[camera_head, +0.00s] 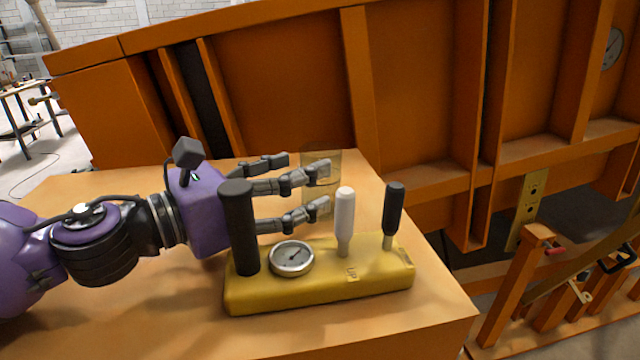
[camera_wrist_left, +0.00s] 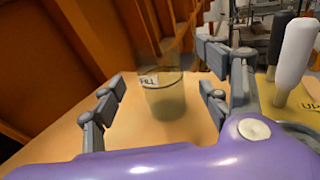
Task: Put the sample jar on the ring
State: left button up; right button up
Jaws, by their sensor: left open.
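The sample jar (camera_head: 320,155) is a see-through, brownish cylinder standing on the orange table top, partly hidden by my fingers in the head view. In the left wrist view the jar (camera_wrist_left: 165,103) stands upright and has a white label reading "FILL". My left gripper (camera_head: 318,188) is open, its fingers pointing right and reaching to the jar. In the left wrist view the fingers of the left gripper (camera_wrist_left: 158,95) show on both sides of the jar. I cannot tell whether any finger touches it. My right gripper is not in view.
A yellow control block (camera_head: 320,290) with a gauge (camera_head: 291,258), a thick black post (camera_head: 239,225), a white lever (camera_head: 344,220) and a black lever (camera_head: 394,210) stands close in front of my gripper. The orange sandbed frame (camera_head: 270,90) rises behind. The table's right edge is near.

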aim_at(309, 153)
pick_arm(q)
jog(key=x, duration=0.3)
jog(key=shift+w+d+r+p, duration=0.15)
jog(key=shift+w+d+p, duration=0.15)
jog(key=shift+w+d, duration=0.3)
jog(key=shift+d, duration=0.05)
jog(key=shift+s+a, duration=0.1)
jog(key=shift+c, duration=1)
jog(key=c, duration=1.2)
